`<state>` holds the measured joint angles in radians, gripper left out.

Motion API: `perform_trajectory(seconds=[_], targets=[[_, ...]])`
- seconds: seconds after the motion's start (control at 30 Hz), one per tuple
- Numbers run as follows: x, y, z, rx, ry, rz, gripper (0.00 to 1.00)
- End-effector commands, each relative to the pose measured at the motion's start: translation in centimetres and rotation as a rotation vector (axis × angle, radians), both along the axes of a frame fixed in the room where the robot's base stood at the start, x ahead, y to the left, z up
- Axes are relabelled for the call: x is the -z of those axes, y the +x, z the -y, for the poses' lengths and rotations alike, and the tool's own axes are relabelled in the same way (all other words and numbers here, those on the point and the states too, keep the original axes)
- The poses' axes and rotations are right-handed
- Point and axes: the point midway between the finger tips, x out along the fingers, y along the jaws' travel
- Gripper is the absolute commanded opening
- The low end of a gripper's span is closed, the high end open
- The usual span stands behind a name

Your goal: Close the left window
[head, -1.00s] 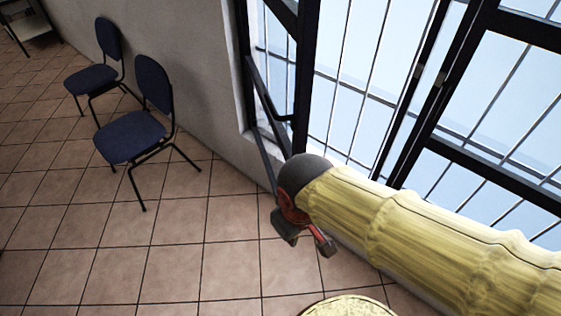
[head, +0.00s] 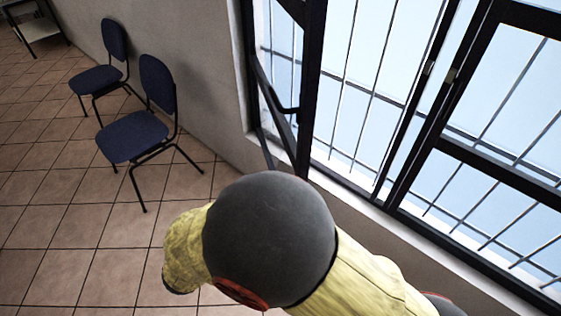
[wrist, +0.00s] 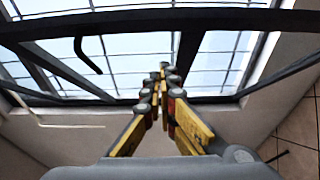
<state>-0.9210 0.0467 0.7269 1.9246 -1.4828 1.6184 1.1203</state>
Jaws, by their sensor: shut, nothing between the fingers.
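The left window (head: 308,95) is a black-framed sash at the left end of the window opening. It stands swung out of the wall plane, at an angle to the opening. A dark bent handle shows on it. In the wrist view a dark frame bar (wrist: 215,20), apparently the sash's, crosses the top, with a bent dark handle (wrist: 93,50) below it. My gripper (wrist: 163,72) is shut and empty, its fingertips pointing towards the window below that bar. I cannot tell whether it touches anything. In the head view my arm hides the gripper.
Barred panes and another black-framed window (head: 510,110) fill the right. Two blue chairs (head: 136,135) stand along the grey wall (head: 205,70) at the left. A small table (head: 38,28) is at the far left. The tiled floor (head: 60,215) in front is clear.

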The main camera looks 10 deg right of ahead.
Motion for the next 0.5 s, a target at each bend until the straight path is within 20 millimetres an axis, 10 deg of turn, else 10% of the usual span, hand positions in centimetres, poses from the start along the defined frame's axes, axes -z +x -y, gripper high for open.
perform_trajectory(seconds=[0.5], targets=[[0.3, 5.6, 5.6, 0.007, 0.011, 0.004, 0.0]])
